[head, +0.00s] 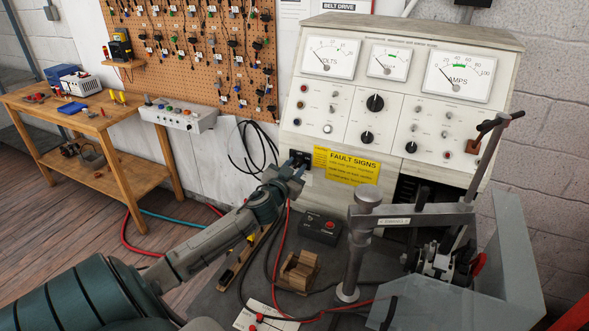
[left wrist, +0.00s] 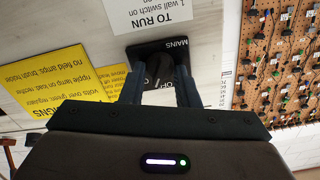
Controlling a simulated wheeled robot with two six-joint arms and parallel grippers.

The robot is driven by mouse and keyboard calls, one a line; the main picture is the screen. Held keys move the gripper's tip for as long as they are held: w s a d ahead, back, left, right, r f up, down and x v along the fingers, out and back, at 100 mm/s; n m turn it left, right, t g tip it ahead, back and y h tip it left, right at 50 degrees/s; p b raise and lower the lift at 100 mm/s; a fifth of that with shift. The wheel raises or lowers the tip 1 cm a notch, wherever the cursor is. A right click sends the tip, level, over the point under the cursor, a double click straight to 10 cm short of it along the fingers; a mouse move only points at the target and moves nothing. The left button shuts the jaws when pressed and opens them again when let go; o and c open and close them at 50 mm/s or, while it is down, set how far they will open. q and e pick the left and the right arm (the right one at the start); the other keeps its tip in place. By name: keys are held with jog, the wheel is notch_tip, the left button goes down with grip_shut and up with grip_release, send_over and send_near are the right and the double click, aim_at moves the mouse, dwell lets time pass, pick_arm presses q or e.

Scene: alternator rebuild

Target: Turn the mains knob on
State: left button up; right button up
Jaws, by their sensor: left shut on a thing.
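The black mains plate (head: 305,156) is on the lower left of the test bench front, left of the yellow fault signs label. In the left wrist view the plate (left wrist: 180,46) reads MAINS upside down, and the dark mains knob (left wrist: 160,68) stands between my fingers. My left gripper (head: 297,168) is at the plate. In the left wrist view its two fingers (left wrist: 160,88) lie on either side of the knob, shut on it. The knob's lettering is partly covered by the fingers, and its exact setting cannot be read. My right gripper is in neither view.
The test bench (head: 400,100) carries dials, knobs and lamps above. A grey clamp post (head: 358,240), a wooden block (head: 299,272) and a small black box (head: 321,227) stand on the bench top right of my left arm. A loose black cable (head: 247,150) hangs left of the plate.

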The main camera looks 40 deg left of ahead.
pick_arm(q)
jog(key=m, duration=0.5)
jog(key=shift+m, duration=0.7)
jog(key=o, duration=1)
jog(key=shift+c, duration=0.2)
jog(key=shift+d, duration=0.1)
jog(key=shift+s+d+f, duration=0.1)
jog(key=shift+s+f, duration=0.1)
jog(key=shift+s, duration=0.3)
jog(key=b+v, duration=0.3)
jog(key=v, duration=0.6)
jog(key=shift+s+r, duration=0.2)
jog(key=shift+s, duration=0.15)
